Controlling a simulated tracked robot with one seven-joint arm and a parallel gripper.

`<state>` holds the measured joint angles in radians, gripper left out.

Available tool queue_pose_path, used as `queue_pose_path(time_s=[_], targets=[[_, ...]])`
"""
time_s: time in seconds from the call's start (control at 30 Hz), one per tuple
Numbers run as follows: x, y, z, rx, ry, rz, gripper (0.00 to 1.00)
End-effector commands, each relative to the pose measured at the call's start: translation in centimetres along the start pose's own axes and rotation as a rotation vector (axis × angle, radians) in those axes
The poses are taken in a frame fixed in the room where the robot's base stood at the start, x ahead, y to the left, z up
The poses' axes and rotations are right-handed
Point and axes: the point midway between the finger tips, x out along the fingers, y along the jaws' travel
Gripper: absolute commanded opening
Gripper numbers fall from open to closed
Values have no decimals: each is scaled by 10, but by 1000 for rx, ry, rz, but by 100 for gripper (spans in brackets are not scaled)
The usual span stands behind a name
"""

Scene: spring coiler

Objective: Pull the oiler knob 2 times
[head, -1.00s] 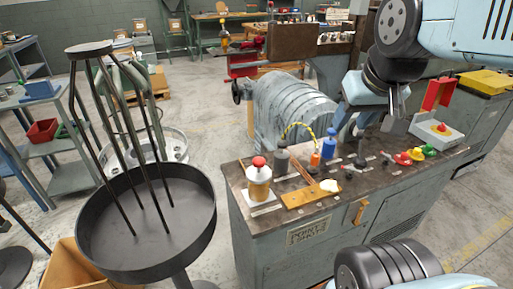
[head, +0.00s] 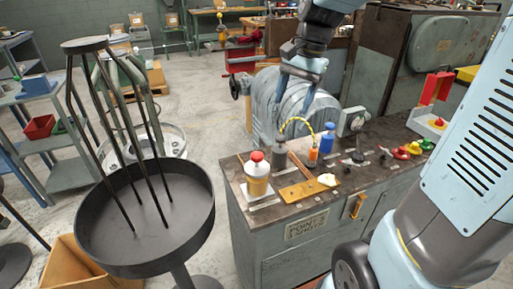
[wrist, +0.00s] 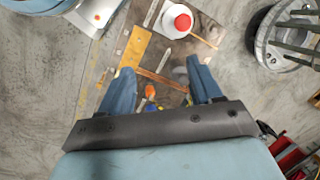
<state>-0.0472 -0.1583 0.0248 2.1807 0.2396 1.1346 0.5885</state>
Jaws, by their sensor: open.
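The oiler appears to be the white bottle with an amber lower part (head: 257,181) on a white plate at the front left of the bench top. Its red knob (head: 257,156) is on top; the knob also shows in the wrist view (wrist: 182,22), beyond my fingertips. My gripper (head: 298,88) points down above the bench, behind and to the right of the knob and well above it. In the wrist view its two blue fingers (wrist: 160,66) stand wide apart with nothing between them. It does not touch the knob.
A wooden strip (head: 300,191) lies in front. A black round stand (head: 145,262) is to the left. Coloured knobs (head: 413,147) sit at right.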

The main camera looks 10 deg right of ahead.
Motion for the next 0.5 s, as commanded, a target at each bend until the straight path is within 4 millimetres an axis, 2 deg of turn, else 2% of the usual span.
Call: queue_pose_path(time_s=[0.2, 0.5], targets=[[30, -38, -22, 177, -141, 45, 64], [51, -60, -33, 294, -227, 84, 64]])
